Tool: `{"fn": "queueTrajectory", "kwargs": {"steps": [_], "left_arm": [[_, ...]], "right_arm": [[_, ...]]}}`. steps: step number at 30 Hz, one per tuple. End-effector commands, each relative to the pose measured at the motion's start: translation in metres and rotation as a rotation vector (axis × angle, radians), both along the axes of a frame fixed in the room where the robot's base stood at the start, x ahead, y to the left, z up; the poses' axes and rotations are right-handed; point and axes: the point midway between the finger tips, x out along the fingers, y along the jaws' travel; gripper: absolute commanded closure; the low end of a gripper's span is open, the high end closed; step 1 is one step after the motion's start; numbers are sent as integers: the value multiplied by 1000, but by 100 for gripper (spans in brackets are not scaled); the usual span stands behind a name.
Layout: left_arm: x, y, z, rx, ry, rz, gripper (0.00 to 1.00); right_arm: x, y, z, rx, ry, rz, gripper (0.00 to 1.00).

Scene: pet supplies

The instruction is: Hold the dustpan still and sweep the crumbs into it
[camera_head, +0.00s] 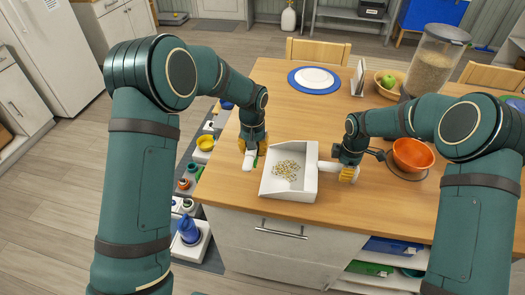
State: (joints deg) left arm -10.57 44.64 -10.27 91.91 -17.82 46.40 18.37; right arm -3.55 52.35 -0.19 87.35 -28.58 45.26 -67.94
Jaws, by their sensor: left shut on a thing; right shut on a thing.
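The white dustpan (284,194) lies near the front edge of the wooden table, its handle (328,167) pointing right. A pile of tan crumbs (287,170) shows within the pan's outline, on its floor. My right gripper (348,174) is shut on the dustpan's handle at the right. My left gripper (249,152) is just left of the pan, shut on a small white tool with a bit of green, likely the brush (248,164). My fingers hide most of this tool, and its bristles cannot be made out.
An orange bowl (413,154) stands right of my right gripper. A white plate on a blue mat (296,80), a bowl with a green apple (387,82) and a tall food container (432,62) stand farther back. The table's middle is clear.

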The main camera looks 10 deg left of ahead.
Motion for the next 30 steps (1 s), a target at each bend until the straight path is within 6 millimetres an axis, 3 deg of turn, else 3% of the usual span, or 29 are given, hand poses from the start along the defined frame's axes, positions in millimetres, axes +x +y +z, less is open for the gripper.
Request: {"fn": "queueTrajectory", "kwargs": {"steps": [18, 30], "left_arm": [[-4, 79, 20, -1, -1, 1, 100], [-4, 85, 22, 0, 0, -1, 100]], "right_arm": [[0, 0, 0, 0, 1, 0, 100], [0, 0, 0, 0, 1, 0, 100]]}}
